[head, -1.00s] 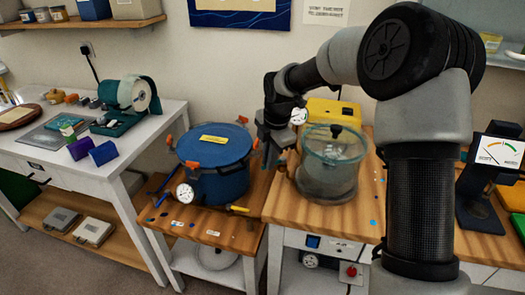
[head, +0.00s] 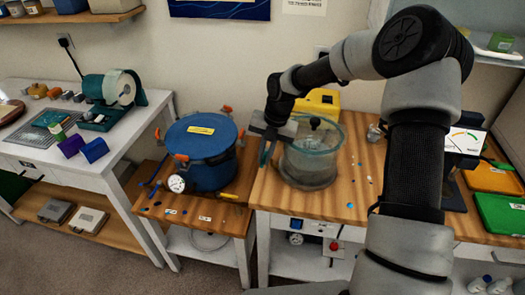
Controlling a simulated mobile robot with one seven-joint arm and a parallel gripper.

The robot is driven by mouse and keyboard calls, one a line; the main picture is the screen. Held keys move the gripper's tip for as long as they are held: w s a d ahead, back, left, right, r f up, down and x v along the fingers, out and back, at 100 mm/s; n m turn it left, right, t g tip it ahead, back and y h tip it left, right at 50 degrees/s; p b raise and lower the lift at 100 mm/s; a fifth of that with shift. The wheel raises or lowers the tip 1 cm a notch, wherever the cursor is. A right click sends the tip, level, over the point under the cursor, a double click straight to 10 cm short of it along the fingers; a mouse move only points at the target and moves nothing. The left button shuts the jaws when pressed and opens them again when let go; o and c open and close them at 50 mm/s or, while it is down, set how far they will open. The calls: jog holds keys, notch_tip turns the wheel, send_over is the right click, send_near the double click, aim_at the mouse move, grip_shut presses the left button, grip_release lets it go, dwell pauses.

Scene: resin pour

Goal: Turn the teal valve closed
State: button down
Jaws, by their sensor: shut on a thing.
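The clear vacuum chamber (head: 309,165) with a teal-rimmed lid stands on the wooden bench top (head: 345,188). My gripper (head: 267,145) is at the left side of the chamber, at lid height, with its jaws shut. A narrow teal piece, which looks like the teal valve's handle (head: 265,154), shows at the jaws; my gripper appears shut on it. The valve's body and exact angle are hidden or too small to tell.
A blue pressure pot (head: 201,158) with orange clamps and a white dial stands close on the left. A yellow box (head: 320,102) is behind the chamber. A meter (head: 464,140), an orange tray (head: 494,178) and a green tray (head: 500,214) are at the right. Bench right of the chamber is mostly clear.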

dwell(0.6)
jog(key=c, duration=1.8)
grip_release()
jog(key=shift+d, duration=0.1)
jog(key=d+r, duration=0.1)
jog(key=r, duration=0.4)
jog(key=d+r, duration=0.1)
jog(key=r, duration=0.5)
jog(key=s+d+r, duration=0.1)
jog(key=r, duration=0.5)
jog(key=shift+d, duration=0.1)
